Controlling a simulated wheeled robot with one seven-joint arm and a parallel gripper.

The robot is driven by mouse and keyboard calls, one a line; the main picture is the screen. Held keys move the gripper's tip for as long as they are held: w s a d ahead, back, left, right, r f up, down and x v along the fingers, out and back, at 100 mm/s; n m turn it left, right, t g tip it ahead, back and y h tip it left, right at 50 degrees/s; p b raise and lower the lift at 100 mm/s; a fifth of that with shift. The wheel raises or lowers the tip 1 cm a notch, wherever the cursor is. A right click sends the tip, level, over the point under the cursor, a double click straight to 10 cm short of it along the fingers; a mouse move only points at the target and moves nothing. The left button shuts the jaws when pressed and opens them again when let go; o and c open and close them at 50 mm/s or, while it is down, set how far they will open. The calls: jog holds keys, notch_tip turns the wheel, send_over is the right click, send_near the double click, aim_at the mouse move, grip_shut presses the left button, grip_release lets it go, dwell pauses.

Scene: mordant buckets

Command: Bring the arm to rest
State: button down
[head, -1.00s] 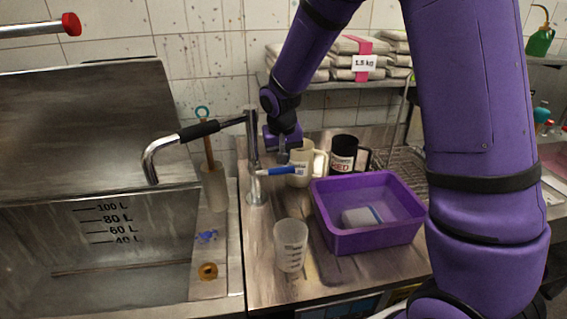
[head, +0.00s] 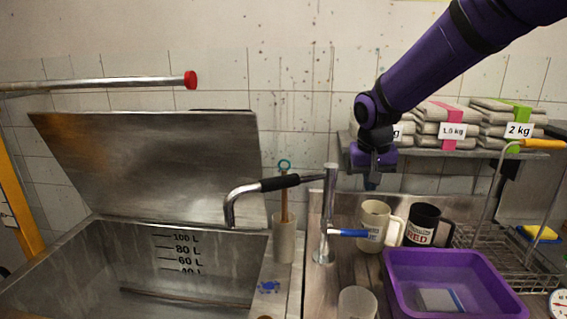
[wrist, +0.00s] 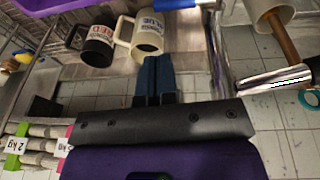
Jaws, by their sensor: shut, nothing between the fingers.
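My gripper (head: 372,183) is shut and empty. In the head view it points down in front of the wall shelf, above the cream mug, and touches nothing that I can see. In the wrist view the closed fingers (wrist: 153,75) show at the middle, with the cream mug (wrist: 148,38) and the black mug (wrist: 98,48) beyond them. The cream mug (head: 375,226) and the black mug (head: 424,226) also stand on the counter in the head view. My purple arm comes in from the upper right.
A purple bin (head: 455,288) holds a grey-white item. A tap (head: 325,225) stands left of the mugs, by an open steel kettle (head: 140,165). Labelled bags (head: 447,128) lie on the wall shelf. A wire rack (head: 503,255) is at the right. A clear beaker (head: 357,302) stands in front.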

jog(key=s+d+r+t, duration=0.1)
jog(key=s+r, duration=0.2)
jog(key=s, duration=0.6)
jog(key=s+d+r+n+t, duration=0.1)
jog(key=s+d+r, duration=0.1)
jog(key=s, duration=0.7)
jog(key=s+d+r+n+t+y, duration=0.1)
jog(key=s+d+r, duration=0.1)
jog(key=s, duration=0.8)
jog(key=shift+r, duration=0.9)
